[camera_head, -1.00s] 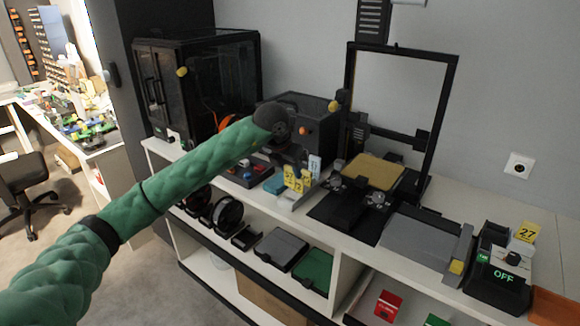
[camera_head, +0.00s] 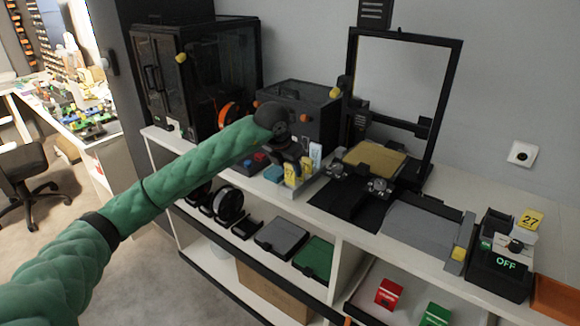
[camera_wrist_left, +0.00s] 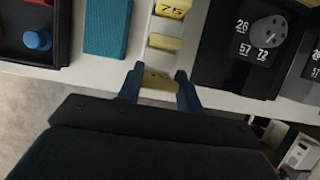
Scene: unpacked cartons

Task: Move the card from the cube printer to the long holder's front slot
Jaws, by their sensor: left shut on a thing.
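My left gripper (camera_head: 292,164) points down over the long holder (camera_head: 303,190) in front of the black cube printer (camera_head: 318,122). In the left wrist view its blue fingers (camera_wrist_left: 160,84) are shut on a yellow card (camera_wrist_left: 160,80), seen from its top edge. The card is at the near end of the pale holder strip, in line with two more yellow cards (camera_wrist_left: 165,42) behind it. I cannot tell whether its lower edge is seated in the front slot. A pale card (camera_head: 316,153) stands at the holder's back. My right gripper is not in view.
A teal box (camera_wrist_left: 107,28) lies left of the holder, and a black box with knobs (camera_wrist_left: 38,40) lies beyond it. An open-frame printer (camera_head: 375,165) stands to the right. The shelf's front edge is close below the gripper.

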